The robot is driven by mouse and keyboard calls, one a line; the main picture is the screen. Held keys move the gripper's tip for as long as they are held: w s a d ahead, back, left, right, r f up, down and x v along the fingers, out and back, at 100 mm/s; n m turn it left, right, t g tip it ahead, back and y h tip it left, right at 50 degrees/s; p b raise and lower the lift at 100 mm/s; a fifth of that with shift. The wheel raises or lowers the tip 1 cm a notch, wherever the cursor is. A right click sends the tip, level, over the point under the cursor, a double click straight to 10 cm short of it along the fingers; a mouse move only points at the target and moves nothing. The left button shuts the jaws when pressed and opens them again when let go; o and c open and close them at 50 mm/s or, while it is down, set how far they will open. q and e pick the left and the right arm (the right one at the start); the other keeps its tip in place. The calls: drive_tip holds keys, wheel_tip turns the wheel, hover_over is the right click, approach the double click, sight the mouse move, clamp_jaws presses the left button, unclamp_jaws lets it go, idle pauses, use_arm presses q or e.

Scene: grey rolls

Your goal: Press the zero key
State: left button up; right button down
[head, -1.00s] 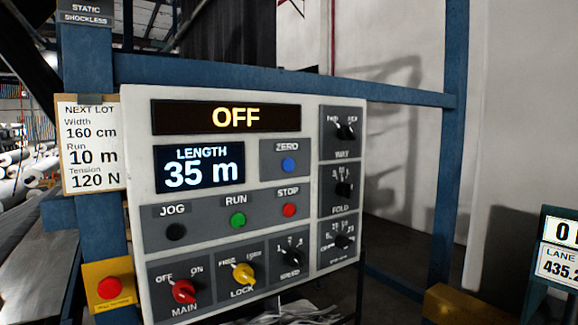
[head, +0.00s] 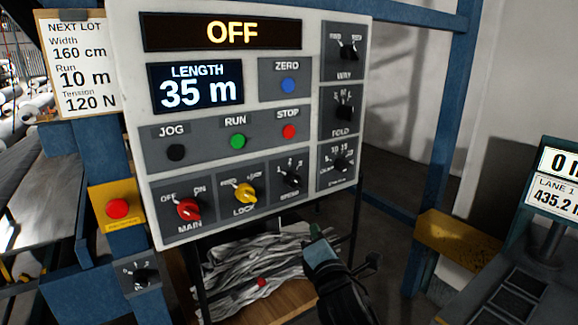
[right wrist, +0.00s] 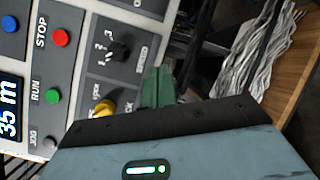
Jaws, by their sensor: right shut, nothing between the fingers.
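The zero key is a round blue button (head: 288,85) under the label ZERO on the white control panel (head: 130,130). It also shows at the left edge of the right wrist view (right wrist: 10,24). The display (head: 195,85) beside it reads LENGTH 35 m, and the upper display (head: 230,33) reads OFF. My right gripper (head: 317,235) is shut and empty, below the panel's lower right part and well apart from the blue button. Its green fingertips (right wrist: 156,86) show in the right wrist view. My left gripper is not in view.
The panel also carries a red STOP button (head: 289,131), a green RUN button (head: 237,141), a black JOG button (head: 176,152) and several knobs. A red button on a yellow plate (head: 117,208) sits at the left. Crumpled grey material (head: 245,265) lies below the panel.

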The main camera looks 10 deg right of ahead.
sight(288, 85)
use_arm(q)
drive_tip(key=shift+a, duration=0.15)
use_arm(e)
wheel_tip(288, 85, up, 29)
drive_tip(key=n+t+h, duration=0.4)
drive_tip(key=n+h, duration=0.1)
drive_tip(key=n, duration=0.1)
drive_tip(key=shift+d+r+n, duration=0.2)
drive_tip(key=shift+n, duration=0.1)
